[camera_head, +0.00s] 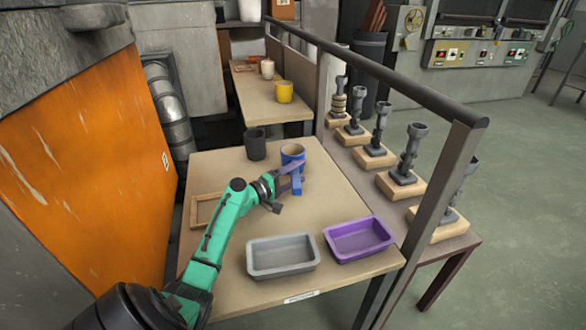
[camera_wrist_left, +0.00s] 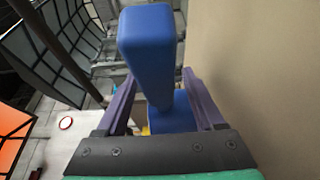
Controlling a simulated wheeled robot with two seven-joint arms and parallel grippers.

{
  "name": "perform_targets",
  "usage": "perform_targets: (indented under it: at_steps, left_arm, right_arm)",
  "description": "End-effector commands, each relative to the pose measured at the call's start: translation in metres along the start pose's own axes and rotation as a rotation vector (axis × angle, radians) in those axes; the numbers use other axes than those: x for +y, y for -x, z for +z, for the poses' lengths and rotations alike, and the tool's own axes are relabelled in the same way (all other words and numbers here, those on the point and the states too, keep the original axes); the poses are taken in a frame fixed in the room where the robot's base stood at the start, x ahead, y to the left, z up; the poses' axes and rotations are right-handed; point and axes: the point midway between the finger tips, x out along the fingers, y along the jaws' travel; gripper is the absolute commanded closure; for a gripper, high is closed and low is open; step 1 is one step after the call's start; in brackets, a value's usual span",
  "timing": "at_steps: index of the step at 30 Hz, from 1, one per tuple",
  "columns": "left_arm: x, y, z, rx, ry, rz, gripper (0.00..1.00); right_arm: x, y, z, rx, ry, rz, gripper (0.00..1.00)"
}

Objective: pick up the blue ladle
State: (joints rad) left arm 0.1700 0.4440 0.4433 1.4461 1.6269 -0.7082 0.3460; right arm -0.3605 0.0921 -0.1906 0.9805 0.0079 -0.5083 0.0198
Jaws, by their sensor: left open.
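The blue ladle (camera_head: 292,152) stands on the near table, towards its far side. Its round, cup-like bowl shows in the head view, and my gripper partly covers its near side. My left gripper (camera_head: 291,180) is right at the ladle's near side, with its purple fingers apart. In the left wrist view the ladle's long blue handle (camera_wrist_left: 150,45) rises between the two open fingers, and a lower blue part shows below it. I cannot tell whether either finger touches it. My right gripper is in neither view.
A dark grey cup (camera_head: 255,145) stands just left of the ladle. A grey tray (camera_head: 282,268) and a purple tray (camera_head: 358,253) sit at the near edge. A wooden frame (camera_head: 203,211) lies at the left. A railing (camera_head: 375,75) runs along the right side.

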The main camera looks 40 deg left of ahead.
Motion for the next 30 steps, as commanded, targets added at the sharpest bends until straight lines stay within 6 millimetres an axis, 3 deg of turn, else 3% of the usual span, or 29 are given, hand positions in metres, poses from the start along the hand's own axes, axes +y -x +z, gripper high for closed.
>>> perform_targets:
  at_steps: [2, 7, 30]
  left_arm:
    - [0.0000, 0.0002, 0.0001, 0.000, 0.000, 0.000, 0.34]
    - [-0.0002, 0.0004, 0.0003, -0.001, 0.000, 0.000, 0.99]
    - [-0.0006, 0.0005, 0.0007, -0.002, 0.002, -0.001, 1.00]
  right_arm:
    - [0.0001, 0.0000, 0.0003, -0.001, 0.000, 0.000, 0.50]
    - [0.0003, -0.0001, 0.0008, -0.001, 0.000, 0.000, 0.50]
    - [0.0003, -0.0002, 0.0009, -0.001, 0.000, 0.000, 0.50]
